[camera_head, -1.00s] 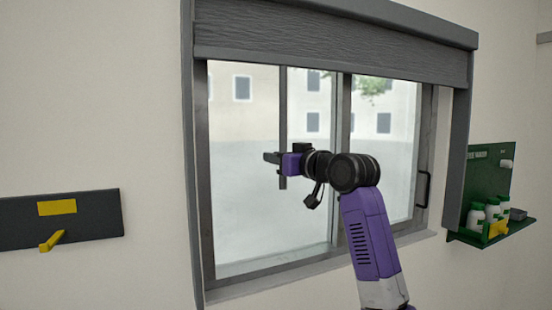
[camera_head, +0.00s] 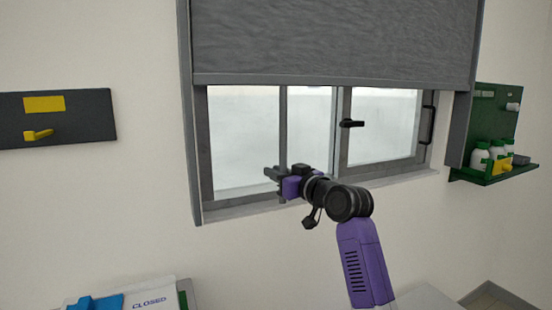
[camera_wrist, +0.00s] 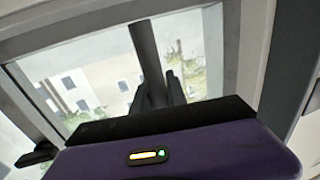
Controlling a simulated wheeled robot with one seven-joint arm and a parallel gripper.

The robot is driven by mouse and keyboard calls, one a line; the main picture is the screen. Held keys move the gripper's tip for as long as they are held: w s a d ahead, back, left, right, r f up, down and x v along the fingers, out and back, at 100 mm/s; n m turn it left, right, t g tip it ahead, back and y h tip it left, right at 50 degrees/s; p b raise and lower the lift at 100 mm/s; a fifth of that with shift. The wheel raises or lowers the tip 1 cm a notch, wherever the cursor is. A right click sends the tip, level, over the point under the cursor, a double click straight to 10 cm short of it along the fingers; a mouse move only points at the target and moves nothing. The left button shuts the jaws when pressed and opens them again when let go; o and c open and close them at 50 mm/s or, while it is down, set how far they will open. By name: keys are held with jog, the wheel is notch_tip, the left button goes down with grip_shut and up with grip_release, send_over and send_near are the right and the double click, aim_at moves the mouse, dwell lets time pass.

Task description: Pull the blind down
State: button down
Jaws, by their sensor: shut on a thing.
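The grey blind (camera_head: 330,40) covers the upper part of the window, and its straight bottom bar (camera_head: 400,83) crosses the frame above the lower panes. A grey pull rod (camera_head: 283,125) hangs from the bar, in front of the glass. My gripper (camera_head: 274,174) is shut on the rod near its lower end, close above the sill. In the wrist view the rod (camera_wrist: 146,55) runs down between my fingers (camera_wrist: 158,92); their exact contact is partly hidden by the gripper body.
The window has a black latch (camera_head: 352,123) and a side handle (camera_head: 427,124). A green shelf with bottles (camera_head: 498,150) is on the right wall. A dark panel with a yellow lever (camera_head: 38,135) is on the left wall. A "CLOSED" sign (camera_head: 150,302) lies at lower left.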

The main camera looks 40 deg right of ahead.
notch_tip(320, 180, down, 7)
jog(key=b, duration=0.2)
jog(key=shift+r+b, duration=0.2)
jog(key=shift+b, duration=0.1)
jog(key=c, duration=1.3)
grip_release()
jog(key=shift+s+a, duration=0.2)
jog(key=shift+s, duration=1.8)
jog(key=shift+s+a, duration=0.15)
jog(key=shift+s, duration=1.8)
